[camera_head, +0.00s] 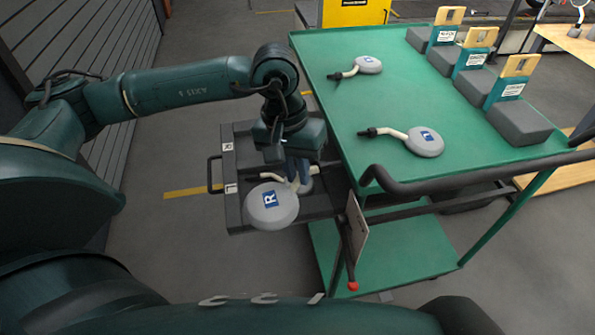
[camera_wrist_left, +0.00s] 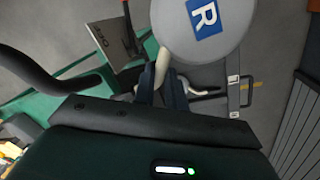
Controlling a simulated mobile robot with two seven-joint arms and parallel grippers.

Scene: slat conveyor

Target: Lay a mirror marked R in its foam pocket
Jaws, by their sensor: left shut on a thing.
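My left gripper (camera_head: 299,183) is shut on the pale stem of a round grey mirror (camera_head: 285,212), which has a blue R label. The mirror is in the air over the near part of a dark tray (camera_head: 240,160) beside the green cart. In the left wrist view the mirror (camera_wrist_left: 230,35) shows its R, with its stem between the fingers (camera_wrist_left: 162,78). Behind the fingers, a pale stem and grey shape show in the tray, partly hidden. The foam pockets are mostly covered. My right gripper is out of view.
Two more mirrors, one far (camera_head: 368,65) and one near (camera_head: 425,145), lie on the green cart top (camera_head: 350,105). Several grey blocks with teal holders (camera_head: 505,92) line its right side. A dark handle bar (camera_head: 450,180) runs along the cart's near edge.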

